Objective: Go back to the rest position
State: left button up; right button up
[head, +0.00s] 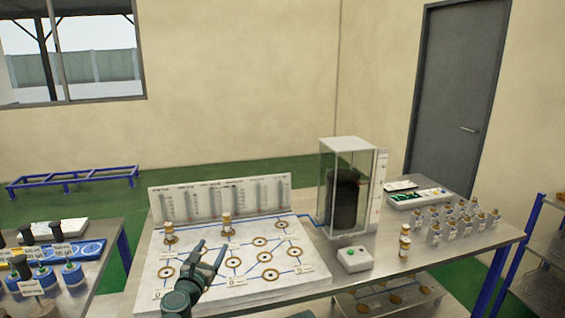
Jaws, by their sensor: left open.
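My left gripper (211,255) shows at the lower middle, above the white board (290,285) with ringed ports joined by blue lines. Its two dark fingers are apart, with nothing between them. Two small brass-coloured fittings stand at the back of the board, one at the left (169,234) and one near the middle (227,224). The gripper covers part of the board's front left. My right gripper is not in view.
Several small bottles (463,220) stand on the table's right. A second table (78,297) with blue-based items is at left. Bare tabletop lies at front right.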

pick_arm(q)
jog(key=s+d+f+m+g+h+b, duration=0.25)
jog(key=d+f+m+g+h, duration=0.35)
jog(key=d+m, duration=0.55)
jog(key=s+d+f+m+g+y+b, duration=0.1)
jog(key=s+d+f+m+g+b, duration=0.15)
jog(key=s+d+f+m, duration=0.4)
jog(key=s+d+f+m+g+b, duration=0.1)
jog(key=s+d+f+m+g, duration=0.3)
jog(key=f+m, duration=0.45)
jog(key=s+a+f+m+g+y+b, duration=0.25)
jog(key=s+a+f+m+y, duration=0.2)
jog(key=s, duration=0.25)
jog(key=s+a+f+m+g+y+b, duration=0.1)
jog(key=s+a+f+m+g+y, duration=0.25)
jog(key=s+f+m, duration=0.25)
notch_tip(320, 180, up, 14)
jog(key=p, duration=1.3)
jog(key=shift+s+t, duration=0.3)
jog(key=shift+t, duration=0.05)
